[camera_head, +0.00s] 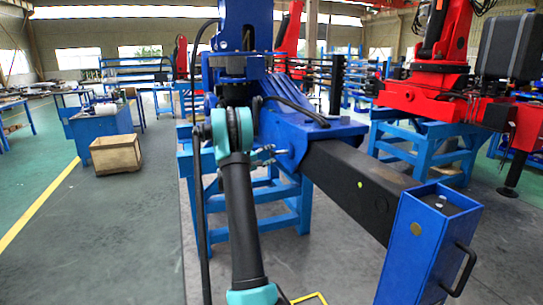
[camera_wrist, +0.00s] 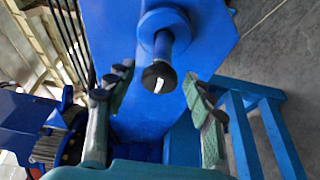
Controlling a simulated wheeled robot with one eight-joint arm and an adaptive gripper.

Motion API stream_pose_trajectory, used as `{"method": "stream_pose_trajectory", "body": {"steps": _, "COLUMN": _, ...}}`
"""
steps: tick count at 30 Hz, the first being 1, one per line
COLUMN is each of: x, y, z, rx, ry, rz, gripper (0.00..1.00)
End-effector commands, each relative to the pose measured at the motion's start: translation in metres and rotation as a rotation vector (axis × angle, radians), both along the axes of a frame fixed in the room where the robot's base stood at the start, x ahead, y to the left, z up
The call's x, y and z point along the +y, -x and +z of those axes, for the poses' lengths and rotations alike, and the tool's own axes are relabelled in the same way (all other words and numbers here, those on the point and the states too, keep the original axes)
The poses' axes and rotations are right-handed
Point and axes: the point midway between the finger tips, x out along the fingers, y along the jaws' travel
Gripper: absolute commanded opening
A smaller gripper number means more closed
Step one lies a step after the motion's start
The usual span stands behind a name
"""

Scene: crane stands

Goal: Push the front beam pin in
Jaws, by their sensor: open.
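In the wrist view a round blue pin (camera_wrist: 161,46) with a dark end face stands out from a collar on a blue steel plate (camera_wrist: 205,35). A pale mark shows on its end. My gripper (camera_wrist: 156,77) is open, with one green-padded finger to the left of the pin and one to the right. The pin's end shows between the fingertips, and I see no clear contact.
A dark beam (camera_head: 365,188) runs right from the blue crane to a blue end box (camera_head: 425,250) with a black handle. Blue trestle legs (camera_wrist: 270,125) stand right of my gripper. A wooden crate (camera_head: 116,153) and open green floor lie left.

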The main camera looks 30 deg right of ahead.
Motion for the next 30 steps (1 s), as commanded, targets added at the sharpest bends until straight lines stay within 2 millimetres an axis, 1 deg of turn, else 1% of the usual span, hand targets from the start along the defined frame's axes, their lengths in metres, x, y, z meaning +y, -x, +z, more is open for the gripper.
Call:
{"method": "stream_pose_trajectory", "body": {"steps": 4, "x": -0.0075, "y": -0.0012, "z": 0.0001, "rx": 0.0, "ry": 0.0, "rz": 0.0, "gripper": 0.53}}
{"method": "stream_pose_trajectory", "body": {"steps": 12, "x": -0.0086, "y": -0.0015, "z": 0.0001, "rx": 0.0, "ry": 0.0, "rz": 0.0, "gripper": 0.53}}
{"method": "stream_pose_trajectory", "body": {"steps": 14, "x": -0.0086, "y": -0.0015, "z": 0.0001, "rx": 0.0, "ry": 0.0, "rz": 0.0, "gripper": 0.47}}
{"method": "stream_pose_trajectory", "body": {"steps": 25, "x": -0.0084, "y": -0.0014, "z": 0.0, "rx": 0.0, "ry": 0.0, "rz": 0.0, "gripper": 0.01}}
{"method": "stream_pose_trajectory", "body": {"steps": 30, "x": -0.0083, "y": -0.0014, "z": -0.0001, "rx": 0.0, "ry": 0.0, "rz": 0.0, "gripper": 0.0}}
